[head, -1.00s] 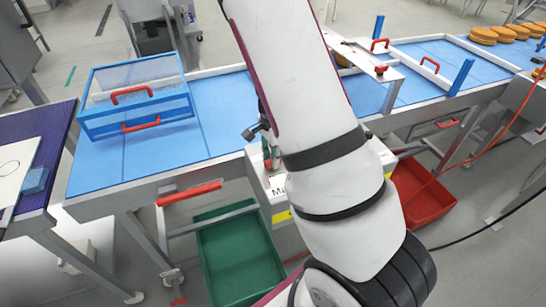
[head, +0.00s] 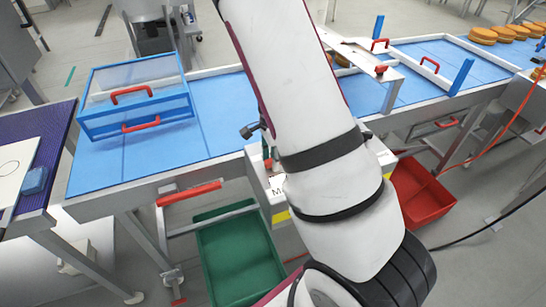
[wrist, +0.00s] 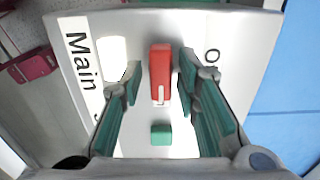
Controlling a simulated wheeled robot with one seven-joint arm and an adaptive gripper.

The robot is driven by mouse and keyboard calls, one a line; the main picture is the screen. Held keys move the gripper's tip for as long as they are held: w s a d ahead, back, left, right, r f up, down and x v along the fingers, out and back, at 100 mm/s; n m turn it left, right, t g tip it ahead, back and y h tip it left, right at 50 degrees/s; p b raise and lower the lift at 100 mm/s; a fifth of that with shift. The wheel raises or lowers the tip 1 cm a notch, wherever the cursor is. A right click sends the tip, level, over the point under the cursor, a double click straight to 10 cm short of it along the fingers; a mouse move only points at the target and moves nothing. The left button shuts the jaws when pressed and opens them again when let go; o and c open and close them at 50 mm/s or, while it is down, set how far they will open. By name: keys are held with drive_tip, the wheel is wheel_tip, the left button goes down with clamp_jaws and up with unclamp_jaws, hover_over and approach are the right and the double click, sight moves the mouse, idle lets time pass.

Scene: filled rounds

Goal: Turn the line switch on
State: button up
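The line switch is a red bar-shaped handle (wrist: 160,75) with a white mark at its lower end. It sits on a grey switch box (wrist: 225,40), upright in the wrist view. A "Main" label (wrist: 80,55) is on the left of the box and an "O" on the right. My gripper (wrist: 159,76) is open, with its green-padded fingers on either side of the handle and a small gap on each side. In the head view my arm hides most of the box (head: 267,187) and the handle.
A small green block or button (wrist: 161,134) lies below the handle. A blue conveyor (head: 220,115) with a clear blue-framed guard (head: 135,95) is behind the box. A green crate (head: 240,255) and a red crate (head: 425,195) are below. Round orange items stand at far right.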

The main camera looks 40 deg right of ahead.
drive_tip(key=shift+r, duration=0.1)
wheel_tip(320, 180, up, 12)
idle(0.7)
idle(0.4)
